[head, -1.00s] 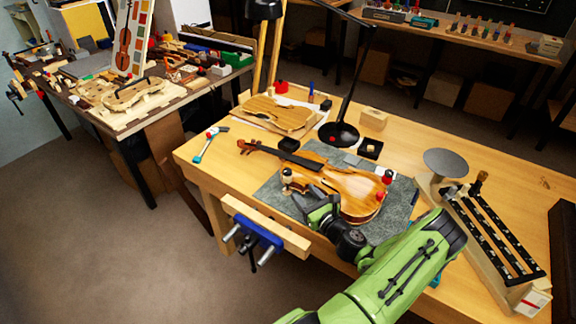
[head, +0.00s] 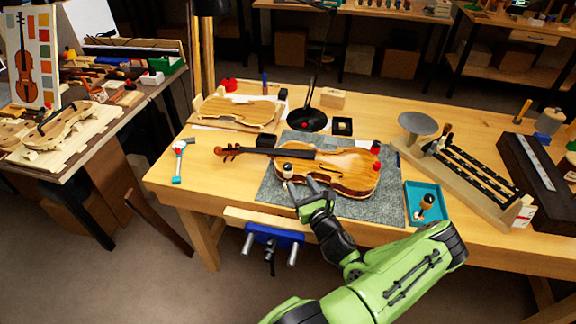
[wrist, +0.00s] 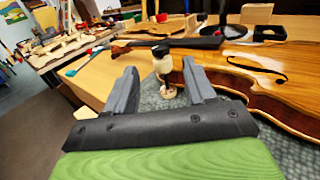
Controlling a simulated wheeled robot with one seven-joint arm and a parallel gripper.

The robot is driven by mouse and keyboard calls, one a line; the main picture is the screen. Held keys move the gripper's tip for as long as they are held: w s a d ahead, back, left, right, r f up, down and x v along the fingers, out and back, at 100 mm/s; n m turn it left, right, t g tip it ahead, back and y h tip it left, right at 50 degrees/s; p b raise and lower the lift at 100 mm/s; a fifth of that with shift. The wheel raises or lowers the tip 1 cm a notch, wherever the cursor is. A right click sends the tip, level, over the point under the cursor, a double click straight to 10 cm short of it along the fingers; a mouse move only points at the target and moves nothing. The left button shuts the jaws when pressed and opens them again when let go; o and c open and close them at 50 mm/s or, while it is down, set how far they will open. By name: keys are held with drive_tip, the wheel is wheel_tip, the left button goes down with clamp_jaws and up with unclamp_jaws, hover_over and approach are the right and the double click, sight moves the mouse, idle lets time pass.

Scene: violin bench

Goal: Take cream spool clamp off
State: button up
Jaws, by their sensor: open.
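The cream spool clamp (head: 287,171) stands upright at the near edge of the violin (head: 345,172), on the upper bout by the neck. In the wrist view the clamp (wrist: 163,65) shows a black top, a cream body and a round wooden foot low over the mat. My gripper (head: 304,187) is just on the near side of the clamp. In the wrist view my gripper (wrist: 160,78) is open and empty, and the clamp appears in the gap between the fingers. I cannot tell whether it is between the fingertips or just past them.
Red-topped clamps (head: 376,148) are at the violin's right end. A blue tray (head: 413,213) holding a dark-topped spool clamp lies right of the grey mat (head: 270,190). A blue vise (head: 275,235) is on the bench front. A small hammer (head: 179,160) lies at left.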

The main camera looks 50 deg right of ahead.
sight(288, 165)
drive_tip(key=x, duration=1)
